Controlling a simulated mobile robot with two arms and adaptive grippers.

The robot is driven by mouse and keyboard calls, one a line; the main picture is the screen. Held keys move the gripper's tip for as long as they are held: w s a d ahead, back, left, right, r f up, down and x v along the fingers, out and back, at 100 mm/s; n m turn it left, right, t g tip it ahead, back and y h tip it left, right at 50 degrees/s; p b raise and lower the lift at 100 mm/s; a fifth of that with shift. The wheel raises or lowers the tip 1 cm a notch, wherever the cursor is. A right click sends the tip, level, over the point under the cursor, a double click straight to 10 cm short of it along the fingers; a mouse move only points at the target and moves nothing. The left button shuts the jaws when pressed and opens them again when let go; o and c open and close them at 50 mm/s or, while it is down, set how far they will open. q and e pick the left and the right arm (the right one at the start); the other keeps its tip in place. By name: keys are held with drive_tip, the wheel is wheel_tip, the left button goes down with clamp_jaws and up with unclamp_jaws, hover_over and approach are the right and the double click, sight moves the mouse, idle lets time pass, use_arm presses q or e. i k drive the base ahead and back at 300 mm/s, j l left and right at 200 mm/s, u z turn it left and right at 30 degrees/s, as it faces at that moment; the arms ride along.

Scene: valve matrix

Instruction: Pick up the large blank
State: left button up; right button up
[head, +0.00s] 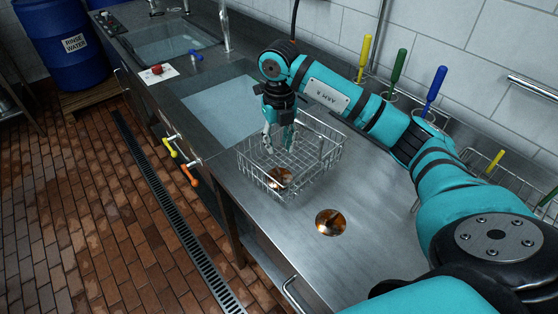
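A round copper-coloured disc (330,222) lies on the steel counter in front of the wire basket (318,178). A second copper-coloured disc (280,177) shows through the wires at the basket's near left. Both look like blanks; I cannot tell for sure which is the large one. My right gripper (279,143) points down at the basket's far left part, with its fingers apart and nothing visible between them. It is apart from both discs. Whether the fingertips are below the basket's rim is hard to tell. My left gripper is not in view.
Water-filled sinks (217,107) lie beyond the basket. Yellow, green and blue-handled tools (397,67) stand along the wall. Yellow and orange valve handles (189,175) stick out from the counter's front. The counter around the nearer disc is clear.

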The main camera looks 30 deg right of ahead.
sight(330, 222)
drive_tip(key=k+j+z, duration=0.15)
drive_tip(key=i+l+z, duration=0.15)
drive_tip(key=z, duration=1.2)
drive_tip(key=k+j+u, duration=0.15)
drive_tip(key=u, duration=0.3)
drive_tip(key=k+j+u, duration=0.2)
drive_tip(key=u, duration=0.25)
